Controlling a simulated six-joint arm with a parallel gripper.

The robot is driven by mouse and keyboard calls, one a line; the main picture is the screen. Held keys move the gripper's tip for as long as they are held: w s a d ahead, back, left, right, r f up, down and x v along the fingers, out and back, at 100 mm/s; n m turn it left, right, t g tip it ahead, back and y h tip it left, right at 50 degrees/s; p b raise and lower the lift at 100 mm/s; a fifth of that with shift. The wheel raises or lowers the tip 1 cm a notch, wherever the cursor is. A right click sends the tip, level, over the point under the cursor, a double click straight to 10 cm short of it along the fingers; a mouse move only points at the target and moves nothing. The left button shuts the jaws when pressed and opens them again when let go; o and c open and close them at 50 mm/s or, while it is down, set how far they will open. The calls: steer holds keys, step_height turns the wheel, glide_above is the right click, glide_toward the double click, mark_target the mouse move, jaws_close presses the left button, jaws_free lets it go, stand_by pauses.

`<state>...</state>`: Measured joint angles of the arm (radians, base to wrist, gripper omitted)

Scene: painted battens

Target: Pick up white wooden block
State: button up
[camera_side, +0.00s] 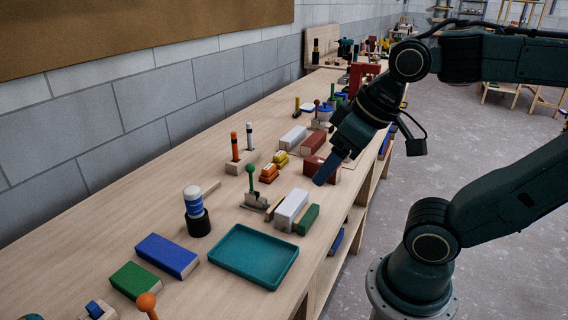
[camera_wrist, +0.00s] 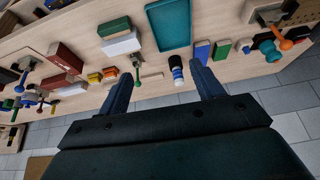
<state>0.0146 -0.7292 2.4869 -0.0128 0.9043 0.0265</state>
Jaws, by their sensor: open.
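A white wooden block (camera_side: 291,209) lies on the bench beside a green block (camera_side: 306,219), behind the teal tray. In the wrist view this white block (camera_wrist: 122,45) lies between the green block and the green-knobbed clamp. A second white block (camera_side: 293,137) lies farther back, beside a red block (camera_side: 313,143); it also shows in the wrist view (camera_wrist: 49,79). My gripper (camera_side: 322,179) is above the bench, behind and right of the nearer white block. In the wrist view its two fingers (camera_wrist: 162,71) are spread with nothing held between them.
An empty teal tray (camera_side: 254,255) lies in front, with a blue block (camera_side: 167,255) and a green block (camera_side: 135,280) to its left. A green-knobbed clamp (camera_side: 253,190) stands close left of the nearer white block. A red block (camera_side: 320,170) lies near my fingers.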

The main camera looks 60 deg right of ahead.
steer(key=w+d+f+m+g+y, duration=0.2)
steer(key=w+d+m+g, duration=0.2)
steer(key=w+d+m, duration=0.5)
steer(key=w+d+f+m+g+y, duration=0.1)
steer(key=w+d+f+m+y, duration=0.1)
steer(key=w+d+f+m, duration=0.3)
steer(key=d+f+m, duration=0.2)
steer(key=d+m, duration=0.1)
steer(key=d, duration=0.1)
steer(key=shift+d+m+y, duration=0.3)
glide_above(293, 200)
steer(key=d, duration=0.2)
step_height(293, 200, down, 7)
steer(key=shift+w+d+f, duration=0.1)
steer(key=shift+d, duration=0.05)
steer(key=shift+d+x, duration=0.2)
steer(key=shift+x, duration=2.75)
steer(key=shift+f, duration=0.15)
